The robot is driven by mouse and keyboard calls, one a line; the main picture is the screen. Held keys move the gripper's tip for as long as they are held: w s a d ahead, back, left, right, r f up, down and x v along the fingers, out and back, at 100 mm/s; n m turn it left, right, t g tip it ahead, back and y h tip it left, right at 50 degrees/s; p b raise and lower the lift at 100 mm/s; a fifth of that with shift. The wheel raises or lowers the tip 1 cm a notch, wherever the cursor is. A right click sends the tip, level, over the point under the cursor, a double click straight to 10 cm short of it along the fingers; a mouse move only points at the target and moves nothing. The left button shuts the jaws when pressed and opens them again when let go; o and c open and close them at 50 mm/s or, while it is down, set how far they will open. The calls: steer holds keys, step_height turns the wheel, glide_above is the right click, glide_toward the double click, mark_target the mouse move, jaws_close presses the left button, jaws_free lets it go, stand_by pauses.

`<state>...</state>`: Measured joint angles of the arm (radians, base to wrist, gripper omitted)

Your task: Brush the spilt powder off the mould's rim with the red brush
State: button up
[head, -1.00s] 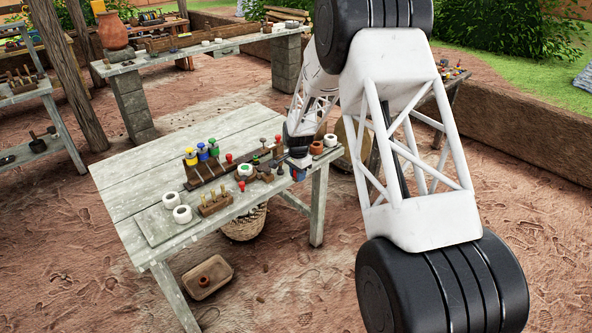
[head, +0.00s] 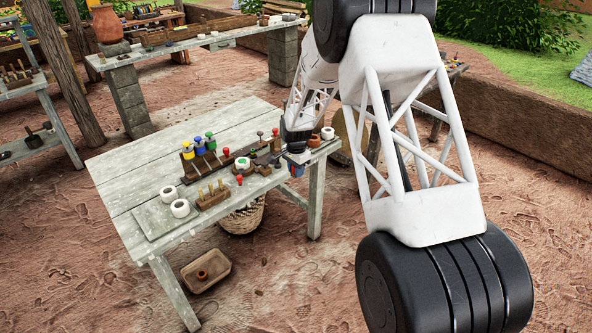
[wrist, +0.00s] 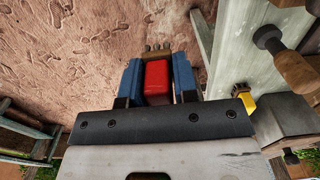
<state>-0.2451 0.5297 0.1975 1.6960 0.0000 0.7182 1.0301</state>
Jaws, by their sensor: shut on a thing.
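My gripper (wrist: 157,82) is shut on the red brush (wrist: 157,78), between its two blue fingers in the wrist view. In the head view my gripper (head: 296,170) is small, low by the table's right end, and the brush in it cannot be made out. A white round piece with green on top (head: 242,163), which may be the mould, stands on the table left of my gripper, apart from it. White round pieces (head: 169,193) sit on the board at the front left. Powder on a rim is too small to tell.
A rack with yellow, blue and green bottles (head: 198,149) stands mid-table, with a peg block (head: 213,195) in front. Several small tools lie near my gripper. The table's back left (head: 150,145) is clear. A basket (head: 242,216) and a tray (head: 205,271) are on the ground.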

steer(key=w+a+r, duration=0.1)
steer(key=a, duration=0.2)
steer(key=w+a+r, duration=0.1)
steer(key=a, duration=0.3)
steer(key=w+a+r, duration=0.1)
steer(key=a, duration=0.3)
steer(key=shift+w+a+r, duration=0.15)
steer(key=shift+w+r, duration=0.1)
steer(key=shift+r, duration=0.05)
steer(key=shift+c, duration=0.3)
steer(key=w+a+r, duration=0.1)
steer(key=a+r, duration=0.3)
steer(key=a, duration=0.7)
steer(key=shift+w+a, duration=0.15)
steer(key=shift+a, duration=0.05)
